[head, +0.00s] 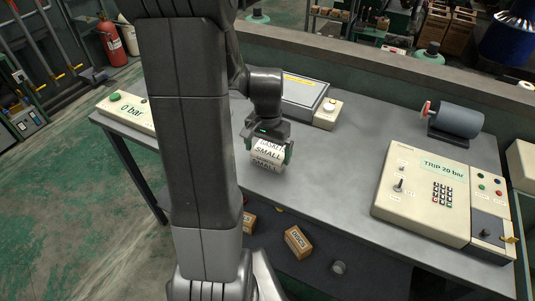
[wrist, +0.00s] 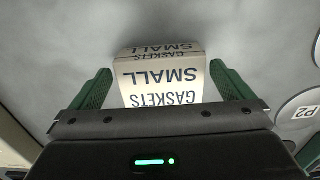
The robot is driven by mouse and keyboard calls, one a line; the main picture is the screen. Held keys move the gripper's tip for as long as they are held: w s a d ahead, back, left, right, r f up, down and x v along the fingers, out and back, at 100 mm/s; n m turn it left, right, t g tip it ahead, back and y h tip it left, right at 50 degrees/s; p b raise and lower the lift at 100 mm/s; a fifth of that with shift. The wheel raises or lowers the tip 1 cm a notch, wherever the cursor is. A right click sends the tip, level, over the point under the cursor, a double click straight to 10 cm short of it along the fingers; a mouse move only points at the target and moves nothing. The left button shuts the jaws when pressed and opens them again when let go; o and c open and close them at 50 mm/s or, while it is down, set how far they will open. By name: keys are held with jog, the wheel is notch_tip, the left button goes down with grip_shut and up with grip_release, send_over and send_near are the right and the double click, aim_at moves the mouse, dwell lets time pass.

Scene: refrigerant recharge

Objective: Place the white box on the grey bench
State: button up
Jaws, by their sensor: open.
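The white box (head: 267,157) is labelled "GASKETS SMALL". It sits at the front part of the grey bench (head: 330,185), and it looks upright in the head view. My gripper (head: 268,145) is over the box with one finger on each side of it. In the wrist view the white box (wrist: 165,82) lies between the two green fingers of my gripper (wrist: 160,90), with a narrow gap showing beside the fingers. The jaws are open. The box's underside is hidden, so its contact with the bench top cannot be seen directly.
A "0 bar" panel (head: 130,112) stands at the bench's left, partly behind my arm. A grey-lidded case (head: 302,92) is behind the gripper. A "TRIP 20 bar" console (head: 425,195) and a grey cylinder (head: 458,118) stand to the right. The bench middle is clear.

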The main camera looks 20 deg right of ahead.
aim_at(267, 154)
notch_tip(267, 154, up, 10)
jog(key=shift+f, duration=0.2)
jog(key=shift+r, duration=0.1)
